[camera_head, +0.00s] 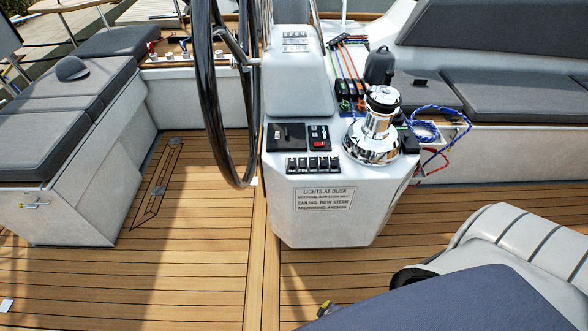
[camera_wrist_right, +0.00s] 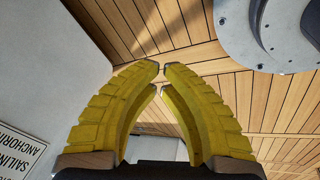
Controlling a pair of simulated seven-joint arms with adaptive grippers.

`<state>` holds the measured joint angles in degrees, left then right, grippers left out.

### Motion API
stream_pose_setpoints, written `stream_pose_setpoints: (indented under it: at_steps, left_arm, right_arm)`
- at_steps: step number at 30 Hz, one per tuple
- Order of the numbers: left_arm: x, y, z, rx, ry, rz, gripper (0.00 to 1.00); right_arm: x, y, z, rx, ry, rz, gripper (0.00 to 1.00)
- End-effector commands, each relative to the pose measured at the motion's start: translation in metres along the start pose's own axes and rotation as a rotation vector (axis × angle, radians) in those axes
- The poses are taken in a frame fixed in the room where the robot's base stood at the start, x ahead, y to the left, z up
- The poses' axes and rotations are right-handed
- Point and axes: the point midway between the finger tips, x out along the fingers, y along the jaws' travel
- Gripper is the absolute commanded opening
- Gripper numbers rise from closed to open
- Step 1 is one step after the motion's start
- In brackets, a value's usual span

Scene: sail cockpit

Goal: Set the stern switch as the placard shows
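A row of several black rocker switches (camera_head: 314,165) sits on the front edge of the white helm console. Their labels and positions are too small to read, so I cannot tell which is the stern switch. The placard (camera_head: 324,199) below is headed "LIGHTS AT DUSK"; a sailing line seems to name bow and stern, an anchoring line the anchor. Part of the placard (camera_wrist_right: 18,153) shows in the right wrist view. My right gripper (camera_wrist_right: 162,67) has yellow fingers meeting at the tips, with nothing between them. A small yellow tip at the head view's bottom seems to be it. My left gripper is out of view.
A black steering wheel (camera_head: 213,90) stands left of the switches. A chrome winch (camera_head: 372,135) stands to their right. A panel with a red switch (camera_head: 319,143) lies behind them. Open teak deck (camera_head: 200,270) lies in front of the console.

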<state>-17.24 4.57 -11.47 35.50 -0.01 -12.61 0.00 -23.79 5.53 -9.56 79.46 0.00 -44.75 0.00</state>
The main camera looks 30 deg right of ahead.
Motion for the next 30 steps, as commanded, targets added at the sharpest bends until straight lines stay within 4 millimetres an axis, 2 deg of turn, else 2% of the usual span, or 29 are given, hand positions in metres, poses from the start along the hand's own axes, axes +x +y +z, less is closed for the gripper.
stream_pose_setpoints:
  at_steps: [3, 8, 14, 18, 21, 25, 30]
  left_arm:
    - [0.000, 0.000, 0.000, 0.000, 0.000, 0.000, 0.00]
    - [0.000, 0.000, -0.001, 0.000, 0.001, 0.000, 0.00]
    - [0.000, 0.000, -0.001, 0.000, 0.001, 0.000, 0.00]
    - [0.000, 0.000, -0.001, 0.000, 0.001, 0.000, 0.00]
    - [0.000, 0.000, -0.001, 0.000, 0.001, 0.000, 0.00]
    - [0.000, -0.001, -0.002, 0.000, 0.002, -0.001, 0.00]
    - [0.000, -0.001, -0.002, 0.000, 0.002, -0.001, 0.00]
  right_arm:
    - [-0.028, 0.023, -0.026, -0.027, 0.022, 0.043, 0.00]
    - [-0.071, 0.054, -0.056, -0.061, 0.041, 0.105, 0.00]
    - [-0.133, 0.097, -0.089, -0.095, 0.055, 0.189, 0.00]
    - [-0.182, 0.134, -0.113, -0.116, 0.054, 0.251, 0.00]
    - [-0.210, 0.161, -0.130, -0.134, 0.040, 0.282, 0.00]
    - [-0.225, 0.194, -0.154, -0.163, 0.003, 0.283, 0.00]
    - [-0.222, 0.226, -0.184, -0.205, -0.046, 0.248, 0.00]
